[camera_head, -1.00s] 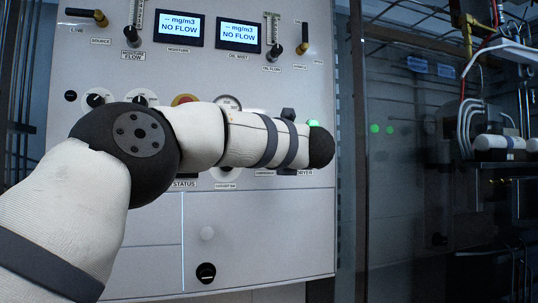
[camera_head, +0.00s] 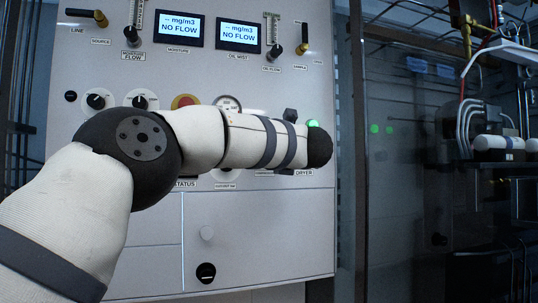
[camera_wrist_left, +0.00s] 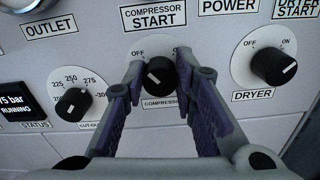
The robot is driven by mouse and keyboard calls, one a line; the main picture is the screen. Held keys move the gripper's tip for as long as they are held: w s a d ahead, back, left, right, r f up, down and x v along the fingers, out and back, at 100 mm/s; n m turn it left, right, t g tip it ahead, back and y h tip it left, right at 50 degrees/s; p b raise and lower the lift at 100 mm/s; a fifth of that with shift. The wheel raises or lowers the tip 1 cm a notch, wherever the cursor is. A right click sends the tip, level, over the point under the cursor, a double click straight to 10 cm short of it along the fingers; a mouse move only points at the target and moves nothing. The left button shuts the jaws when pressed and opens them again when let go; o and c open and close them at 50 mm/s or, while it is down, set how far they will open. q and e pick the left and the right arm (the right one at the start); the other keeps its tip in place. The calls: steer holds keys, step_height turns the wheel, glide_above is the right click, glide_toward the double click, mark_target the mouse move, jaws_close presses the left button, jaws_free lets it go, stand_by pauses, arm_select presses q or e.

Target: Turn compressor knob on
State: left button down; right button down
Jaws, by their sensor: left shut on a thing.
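The compressor knob (camera_wrist_left: 160,72) is a round black knob with a white mark, below the COMPRESSOR START label in the left wrist view. OFF is printed at its upper left; a finger covers part of the dial's right side. The white mark shows on the knob's lower left face. My left gripper (camera_wrist_left: 161,64) has its two purple-lined fingers on either side of this knob and is shut on it. In the head view my left arm covers the knob and gripper. My right gripper is in neither view.
The dryer knob (camera_wrist_left: 273,66) is close on the right and the cut-out knob (camera_wrist_left: 73,104) on the left. An emergency button (camera_head: 185,101), dials and two NO FLOW displays (camera_head: 237,36) are on the panel. Pipes and cabling (camera_head: 480,100) stand at the far right.

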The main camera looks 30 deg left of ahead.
arm_select(q)
steer(key=shift+w+d+f+m, duration=0.1)
steer(key=shift+m, duration=4.05)
steer(key=shift+f+m, duration=0.1)
steer(key=shift+m, duration=4.35)
steer(key=c, duration=1.3)
jaws_free()
